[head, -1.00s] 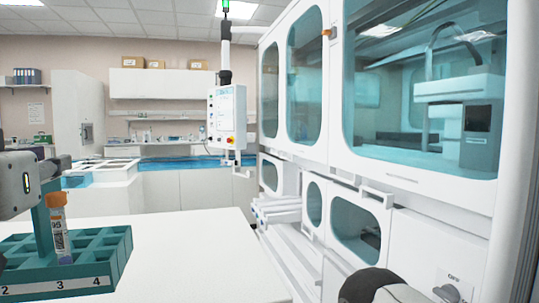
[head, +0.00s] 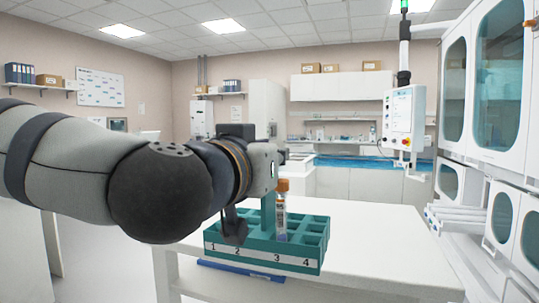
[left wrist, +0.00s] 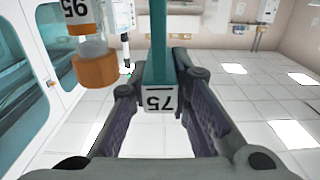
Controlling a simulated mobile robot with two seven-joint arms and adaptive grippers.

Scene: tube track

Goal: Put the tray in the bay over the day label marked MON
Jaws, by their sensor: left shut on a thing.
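The tray (head: 262,257) is a teal rack of open compartments, with 1 to 4 printed along its front strip and an upright handle (head: 268,213). It is level over the white table's near left part in the head view; I cannot tell whether it touches the table. My left gripper (head: 258,182) is shut on the handle. An orange-capped tube (head: 281,215) stands in the tray. No MON label is in sight. My right gripper is out of view.
The white table (head: 375,250) is clear right of the tray. A blue strip (head: 240,272) shows below the tray's front. A white cabinet with teal windows (head: 499,80) stands at the right, and a control panel (head: 404,117) hangs before it.

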